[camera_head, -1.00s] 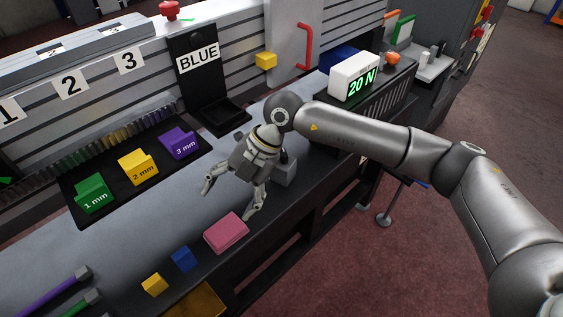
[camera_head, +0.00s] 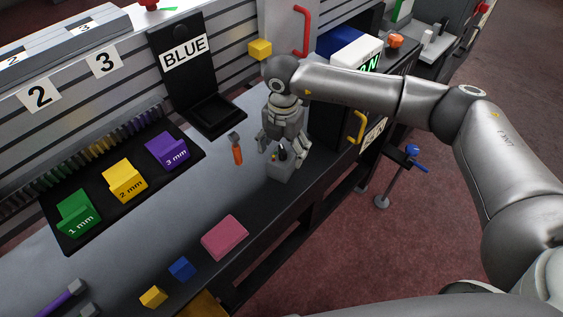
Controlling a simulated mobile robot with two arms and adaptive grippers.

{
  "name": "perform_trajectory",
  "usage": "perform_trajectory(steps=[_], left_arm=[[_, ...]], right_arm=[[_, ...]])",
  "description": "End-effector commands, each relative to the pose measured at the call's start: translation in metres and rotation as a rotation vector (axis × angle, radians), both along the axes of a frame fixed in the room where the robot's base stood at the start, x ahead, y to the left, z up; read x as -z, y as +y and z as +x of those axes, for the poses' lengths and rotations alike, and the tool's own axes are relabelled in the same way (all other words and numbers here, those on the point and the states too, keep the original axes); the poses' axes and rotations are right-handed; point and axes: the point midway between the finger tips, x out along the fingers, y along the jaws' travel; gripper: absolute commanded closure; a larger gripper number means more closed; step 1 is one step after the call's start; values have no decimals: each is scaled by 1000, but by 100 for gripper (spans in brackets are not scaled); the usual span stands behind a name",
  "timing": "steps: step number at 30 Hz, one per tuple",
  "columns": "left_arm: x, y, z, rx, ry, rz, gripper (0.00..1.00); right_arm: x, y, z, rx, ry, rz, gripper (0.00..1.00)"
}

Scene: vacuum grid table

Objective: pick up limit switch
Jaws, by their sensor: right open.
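A small grey block with a dark upright piece on top, which looks like the limit switch (camera_head: 280,173), stands on the grey bench near its front edge. My right gripper (camera_head: 282,152) points down at the limit switch from behind and above. Its fingers are open and spread to either side of the dark top piece. I cannot tell whether they touch it. My left gripper is not in view.
An orange-handled tool (camera_head: 237,153) lies just left of my right gripper. A pink block (camera_head: 225,237), a blue cube (camera_head: 182,268) and a yellow cube (camera_head: 153,296) sit along the front edge. A black tray (camera_head: 88,229) holds green, yellow and purple blocks.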

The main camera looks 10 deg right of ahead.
Motion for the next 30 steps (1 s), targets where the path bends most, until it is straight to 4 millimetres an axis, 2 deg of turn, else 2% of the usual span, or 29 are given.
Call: perform_trajectory(steps=[2, 5, 8, 12, 16, 21, 30], left_arm=[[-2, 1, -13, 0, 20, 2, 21], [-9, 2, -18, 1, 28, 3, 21], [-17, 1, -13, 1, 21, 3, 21], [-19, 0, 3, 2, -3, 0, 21], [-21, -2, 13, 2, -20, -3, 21], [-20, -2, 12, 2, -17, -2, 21], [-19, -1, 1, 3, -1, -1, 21]], right_arm=[[5, 1, -1, -1, 1, 0, 21], [16, 2, -3, -1, 4, 0, 21], [31, 4, -5, -2, 3, -1, 21], [49, 4, -4, 0, 1, 1, 21], [55, 4, -3, -1, -1, 1, 21], [55, 4, -3, -1, 0, 1, 23], [54, 4, -3, -1, 0, 1, 61]])
